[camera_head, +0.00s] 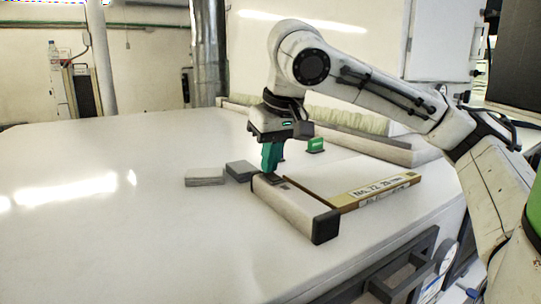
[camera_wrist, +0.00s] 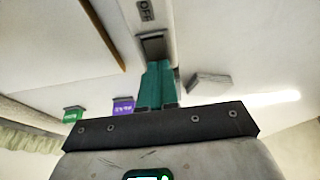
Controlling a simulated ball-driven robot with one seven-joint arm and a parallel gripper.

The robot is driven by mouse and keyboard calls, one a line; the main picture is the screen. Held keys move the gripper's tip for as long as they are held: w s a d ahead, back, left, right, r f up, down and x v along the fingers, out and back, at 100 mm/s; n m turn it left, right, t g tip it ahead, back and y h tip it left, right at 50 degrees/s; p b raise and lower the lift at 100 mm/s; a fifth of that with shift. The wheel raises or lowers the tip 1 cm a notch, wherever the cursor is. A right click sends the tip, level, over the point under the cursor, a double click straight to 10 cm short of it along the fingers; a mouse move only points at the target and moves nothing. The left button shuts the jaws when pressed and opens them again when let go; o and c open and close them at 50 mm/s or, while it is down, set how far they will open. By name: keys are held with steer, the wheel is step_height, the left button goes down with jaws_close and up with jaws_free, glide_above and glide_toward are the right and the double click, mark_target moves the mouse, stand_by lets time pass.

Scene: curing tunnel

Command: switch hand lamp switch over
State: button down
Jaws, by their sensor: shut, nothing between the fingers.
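The hand lamp (camera_head: 294,208) is a pale bar with a black end cap, lying on the white table. Its dark switch (camera_wrist: 152,45) shows in the wrist view, set in the lamp's face beside a label reading OFF (camera_wrist: 145,11). My gripper (camera_head: 268,172) points down at the lamp's far end, with its teal fingers shut and empty. In the wrist view, the fingertips (camera_wrist: 159,64) are right at the switch and cover part of it. I cannot tell whether they touch it, or which way the switch is tipped.
Two grey blocks (camera_head: 205,177) (camera_head: 240,170) lie left of the lamp. A yellow-brown strip with a printed label (camera_head: 375,190) lies to its right. A green tag (camera_head: 315,145) stands behind; a purple tag (camera_wrist: 123,106) shows in the wrist view. The table's left side is clear.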

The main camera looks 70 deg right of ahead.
steer(key=shift+f, duration=0.15)
steer(key=shift+s, duration=0.1)
steer(key=shift+s+a, duration=0.45)
steer(key=shift+s, duration=0.1)
stand_by(0.4)
